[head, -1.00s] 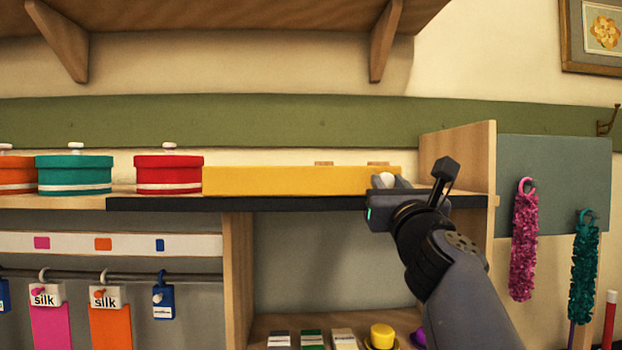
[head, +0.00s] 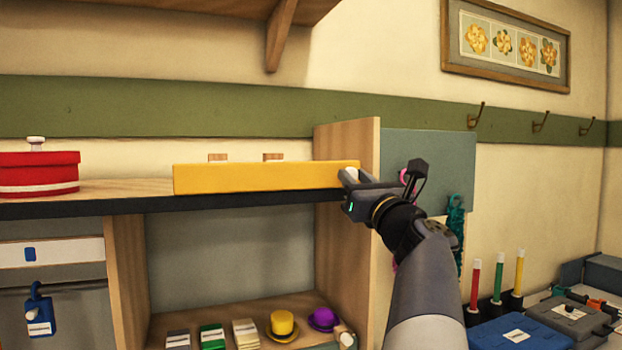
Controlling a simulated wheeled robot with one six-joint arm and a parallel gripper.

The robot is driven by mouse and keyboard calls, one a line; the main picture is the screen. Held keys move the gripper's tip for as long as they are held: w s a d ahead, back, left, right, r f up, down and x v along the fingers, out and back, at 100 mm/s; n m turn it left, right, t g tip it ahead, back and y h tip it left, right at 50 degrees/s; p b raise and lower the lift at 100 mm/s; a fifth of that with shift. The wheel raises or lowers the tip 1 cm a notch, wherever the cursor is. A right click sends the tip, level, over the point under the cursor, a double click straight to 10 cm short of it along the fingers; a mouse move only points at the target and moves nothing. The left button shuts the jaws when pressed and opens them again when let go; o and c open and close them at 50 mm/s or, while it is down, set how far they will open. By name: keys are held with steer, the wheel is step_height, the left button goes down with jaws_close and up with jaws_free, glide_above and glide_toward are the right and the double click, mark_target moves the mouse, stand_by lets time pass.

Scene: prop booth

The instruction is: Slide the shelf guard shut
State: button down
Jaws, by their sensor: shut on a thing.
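The shelf guard is a long yellow bar (head: 262,178) lying along the front of the shelf in the head view. Its right end reaches across the front of the upright wooden side panel (head: 345,137). A pale knob (head: 351,174) stands at that right end, partly hidden by the jaws. My gripper (head: 352,182) is shut on this knob, coming in from the lower right. A red round box (head: 38,174) with a white lid knob stands left of the guard, and a bare gap of shelf separates them.
Two small wooden blocks (head: 217,157) show behind the guard. Small yellow (head: 283,324) and purple hats (head: 323,319) sit on the lower shelf. Blue and grey cases (head: 520,330) and coloured sticks (head: 498,278) stand at lower right. A grey panel (head: 430,168) is beside the shelf.

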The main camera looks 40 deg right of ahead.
steer(key=shift+d, duration=0.1)
steer(key=c, duration=1.1)
jaws_free()
steer(key=shift+s+d, duration=0.1)
steer(key=shift+d, duration=0.1)
steer(key=shift+c, duration=0.2)
steer(key=b+v, duration=0.3)
steer(key=v, duration=0.8)
steer(key=shift+b, duration=0.35)
